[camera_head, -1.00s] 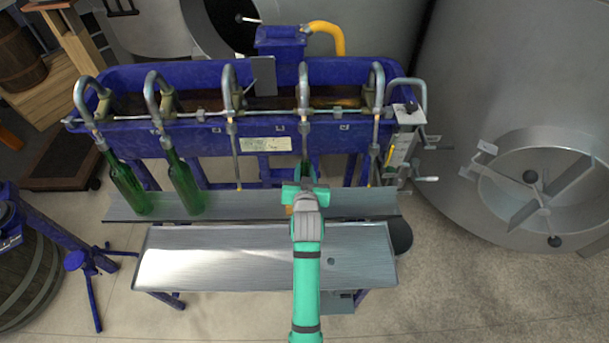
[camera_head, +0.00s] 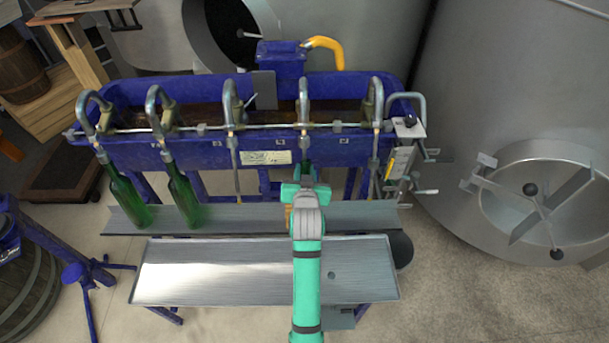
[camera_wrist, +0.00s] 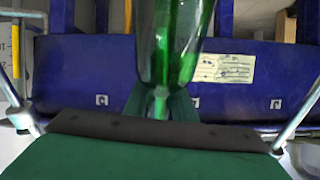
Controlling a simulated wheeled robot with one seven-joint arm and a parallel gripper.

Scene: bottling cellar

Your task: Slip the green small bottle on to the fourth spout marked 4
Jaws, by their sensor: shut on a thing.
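My gripper (camera_head: 304,188) is shut on the green small bottle (camera_head: 306,165) in front of the filler. In the head view the gripper hides most of the bottle. The wrist view shows its clear green glass (camera_wrist: 172,45) up close between the fingers (camera_wrist: 160,103). The fourth spout (camera_head: 304,105), counted from the left, comes straight down to the bottle's visible top. A bright streak shows inside the glass, but I cannot tell if it is the spout's tube. The number 4 is not readable.
Two green bottles hang on the first (camera_head: 124,196) and second (camera_head: 183,190) spouts. The third (camera_head: 236,150) and fifth (camera_head: 375,140) spouts are bare. A metal bottle rest (camera_head: 255,217) runs below the spouts, with a metal shelf (camera_head: 220,275) in front.

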